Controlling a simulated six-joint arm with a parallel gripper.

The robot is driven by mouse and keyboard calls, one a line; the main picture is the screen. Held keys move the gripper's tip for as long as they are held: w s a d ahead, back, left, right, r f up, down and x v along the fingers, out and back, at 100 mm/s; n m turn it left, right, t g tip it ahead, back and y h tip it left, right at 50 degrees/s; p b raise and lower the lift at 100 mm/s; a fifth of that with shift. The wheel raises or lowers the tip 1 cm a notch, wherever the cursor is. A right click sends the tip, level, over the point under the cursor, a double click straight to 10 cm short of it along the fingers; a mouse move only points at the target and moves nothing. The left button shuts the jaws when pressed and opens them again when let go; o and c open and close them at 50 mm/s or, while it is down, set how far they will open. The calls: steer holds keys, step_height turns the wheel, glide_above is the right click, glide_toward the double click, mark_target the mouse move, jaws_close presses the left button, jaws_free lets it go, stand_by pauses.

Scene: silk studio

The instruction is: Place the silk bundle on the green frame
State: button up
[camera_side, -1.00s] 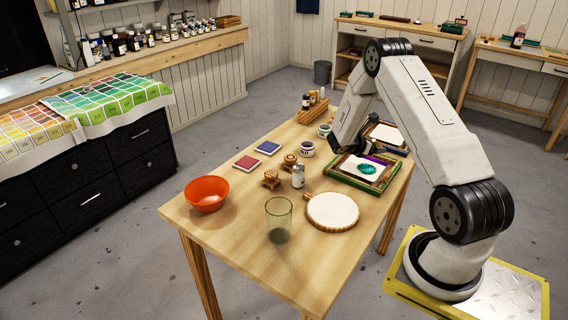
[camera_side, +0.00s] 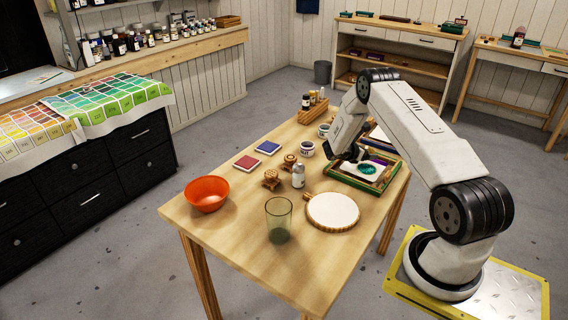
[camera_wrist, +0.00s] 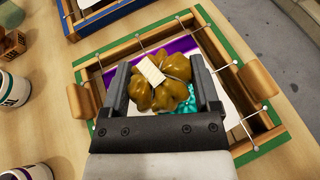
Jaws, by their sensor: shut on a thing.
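The silk bundle (camera_wrist: 163,82) is ochre brown with a cream band, seen in the wrist view between my two fingers. My gripper (camera_wrist: 163,85) is shut on it. The green frame (camera_wrist: 248,153) lies under the bundle, a wooden frame with green edges, a white cloth with purple and teal patches inside. In the side view the frame (camera_side: 376,187) is at the table's far right, and my gripper (camera_side: 352,154) is over its left part. The bundle is hidden there by my arm. I cannot tell whether it touches the cloth.
A blue-edged frame (camera_wrist: 72,32) lies beside the green frame. White jars (camera_wrist: 14,90) stand to the left. A round hoop (camera_side: 332,210), a glass (camera_side: 278,220) and an orange bowl (camera_side: 206,193) stand nearer on the table (camera_side: 225,225).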

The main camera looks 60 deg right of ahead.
steer(key=shift+f, duration=1.5)
steer(key=shift+f, duration=0.1)
steer(key=o, duration=1.1)
steer(key=shift+c, duration=0.2)
steer(key=shift+w+a+r, duration=0.1)
steer(key=shift+a+r, duration=0.1)
steer(key=v, duration=1)
steer(key=shift+a+r, duration=0.1)
steer(key=shift+w+a+r, duration=0.2)
steer(key=shift+a+r, duration=0.05)
steer(key=shift+a, duration=0.3)
